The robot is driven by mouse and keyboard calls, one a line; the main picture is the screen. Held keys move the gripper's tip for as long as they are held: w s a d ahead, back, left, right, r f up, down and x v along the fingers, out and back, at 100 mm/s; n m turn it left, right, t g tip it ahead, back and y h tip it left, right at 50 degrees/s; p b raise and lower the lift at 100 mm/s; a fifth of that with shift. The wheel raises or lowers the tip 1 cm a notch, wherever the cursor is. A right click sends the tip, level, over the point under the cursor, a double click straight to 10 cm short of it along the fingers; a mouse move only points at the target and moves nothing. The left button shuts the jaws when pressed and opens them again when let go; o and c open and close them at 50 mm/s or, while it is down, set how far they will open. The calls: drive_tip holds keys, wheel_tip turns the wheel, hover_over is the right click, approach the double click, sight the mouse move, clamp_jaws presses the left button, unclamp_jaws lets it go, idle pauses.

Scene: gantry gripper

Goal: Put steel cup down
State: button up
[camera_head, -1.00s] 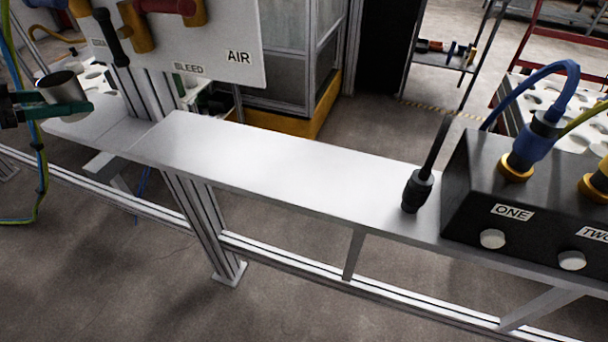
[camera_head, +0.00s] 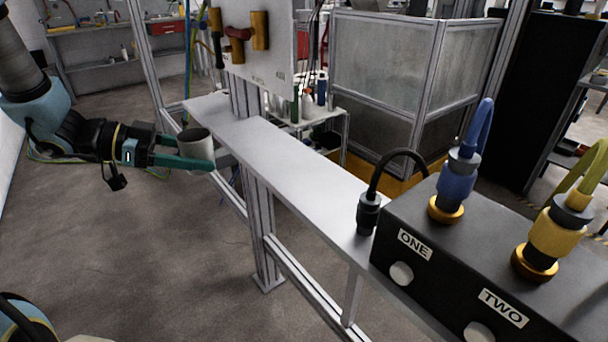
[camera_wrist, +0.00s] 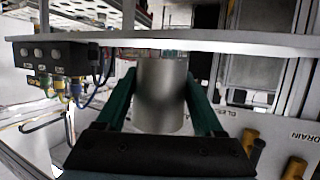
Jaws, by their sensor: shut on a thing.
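The steel cup (camera_head: 195,143) is a plain grey cylinder at the left in the head view. My gripper (camera_head: 184,152) has green fingers and is shut on the cup, one finger on each side. The cup looks upright and is held beside the left part of the narrow metal shelf (camera_head: 290,165), near its front edge. In the wrist view the cup (camera_wrist: 162,95) fills the middle between the two green fingers (camera_wrist: 162,92). I cannot tell whether its base touches anything.
A black box (camera_head: 450,265) with labels ONE and TWO and blue and yellow plugs stands at the shelf's right end. A black plug (camera_head: 368,213) stands beside it. A white panel (camera_head: 265,50) with valves rises behind the shelf's left part. The shelf's middle is bare.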

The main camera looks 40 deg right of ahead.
drive_tip(key=p, duration=0.1)
hover_over(289, 171)
drive_tip(key=a, duration=0.1)
drive_tip(key=shift+w+a, duration=0.1)
drive_tip(key=shift+w, duration=0.2)
drive_tip(key=shift+p+x, duration=0.3)
drive_tip(key=shift+x, duration=0.6)
drive_tip(key=shift+a+f, duration=0.1)
drive_tip(key=shift+f, duration=1.35)
drive_tip(key=shift+f, duration=0.15)
drive_tip(key=o, duration=1.4)
drive_tip(key=shift+r, duration=0.25)
drive_tip(key=v, duration=1.2)
